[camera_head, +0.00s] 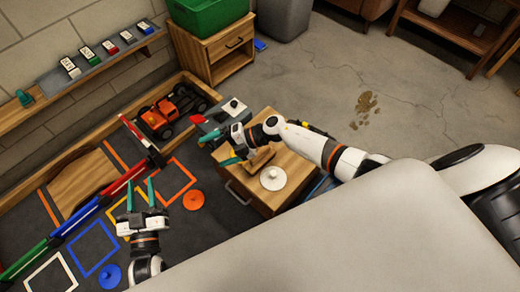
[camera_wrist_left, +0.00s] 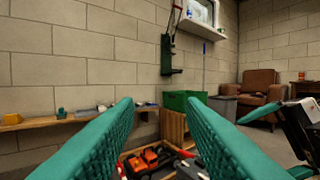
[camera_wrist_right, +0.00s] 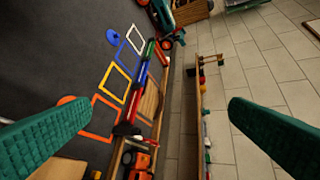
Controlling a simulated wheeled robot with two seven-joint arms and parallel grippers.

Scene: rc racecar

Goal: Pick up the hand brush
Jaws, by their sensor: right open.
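A brown wooden item that looks like the hand brush (camera_head: 261,158) lies on the small wooden cabinet top (camera_head: 291,188), partly hidden by my right arm; its bristles cannot be made out. My right gripper (camera_head: 220,148) is open above the cabinet's left side, just left of the brush, with nothing between its fingers. In the right wrist view its fingers (camera_wrist_right: 165,125) are wide apart, and I cannot make out the brush there. My left gripper (camera_head: 141,193) is open and empty above the dark mat, left of the cabinet; its fingers also show in the left wrist view (camera_wrist_left: 160,130).
A white disc (camera_head: 273,178) sits on the cabinet near the brush. An orange toy truck (camera_head: 172,110), coloured square frames (camera_head: 95,248) and an orange cone disc (camera_head: 194,200) lie left. The concrete floor behind is mostly clear.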

